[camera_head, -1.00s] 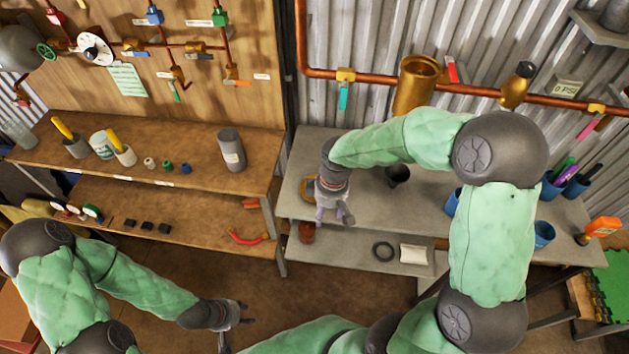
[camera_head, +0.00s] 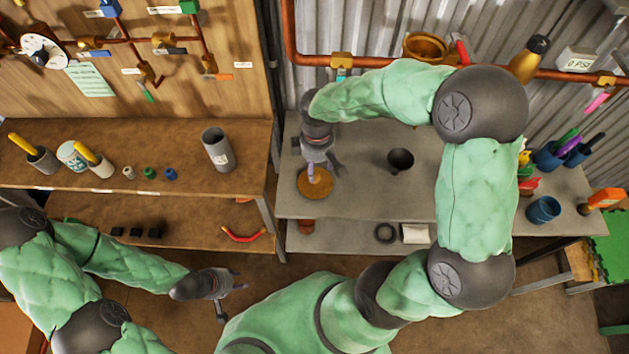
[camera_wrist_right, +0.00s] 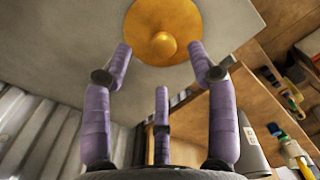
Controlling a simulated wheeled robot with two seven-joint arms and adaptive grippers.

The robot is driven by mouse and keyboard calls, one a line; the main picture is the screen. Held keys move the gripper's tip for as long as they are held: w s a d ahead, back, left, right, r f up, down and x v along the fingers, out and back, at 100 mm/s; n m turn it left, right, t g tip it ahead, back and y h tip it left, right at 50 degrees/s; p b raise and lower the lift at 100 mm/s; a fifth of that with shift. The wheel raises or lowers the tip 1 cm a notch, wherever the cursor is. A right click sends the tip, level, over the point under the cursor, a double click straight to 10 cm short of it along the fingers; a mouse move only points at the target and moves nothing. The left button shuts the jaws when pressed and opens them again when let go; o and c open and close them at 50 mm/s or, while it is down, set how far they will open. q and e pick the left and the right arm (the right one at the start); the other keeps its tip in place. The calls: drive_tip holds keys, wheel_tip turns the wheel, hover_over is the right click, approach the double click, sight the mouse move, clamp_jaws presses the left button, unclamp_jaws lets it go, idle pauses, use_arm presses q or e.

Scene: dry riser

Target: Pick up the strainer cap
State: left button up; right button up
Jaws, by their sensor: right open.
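The strainer cap seems to be the round brass disc with a central knob (camera_head: 313,188) on the grey bench, near its left end. In the right wrist view the cap (camera_wrist_right: 180,18) lies flat just beyond the fingertips, its knob between and ahead of them. My right gripper (camera_head: 319,171) is open and empty above the cap and hides part of it in the head view. The right gripper's fingers (camera_wrist_right: 161,68) are spread apart in the wrist view. My left gripper (camera_head: 235,300) is open and empty at the lower left, in front of the wooden bench.
A black cup (camera_head: 400,160) stands right of the cap on the grey bench (camera_head: 350,190). The lower shelf holds a black ring (camera_head: 385,233) and a white block (camera_head: 415,233). Blue cups (camera_head: 543,210) stand at the right. A copper pipe (camera_head: 400,66) runs along the back wall.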

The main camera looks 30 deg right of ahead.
drive_tip(key=shift+w+f, duration=0.1)
drive_tip(key=shift+f, duration=0.45)
drive_tip(key=f, duration=0.1)
drive_tip(key=f+b, duration=0.1)
drive_tip(key=f, duration=0.1)
drive_tip(key=f+b, duration=0.1)
drive_tip(key=f, duration=0.1)
drive_tip(key=shift+a, duration=0.25)
clamp_jaws()
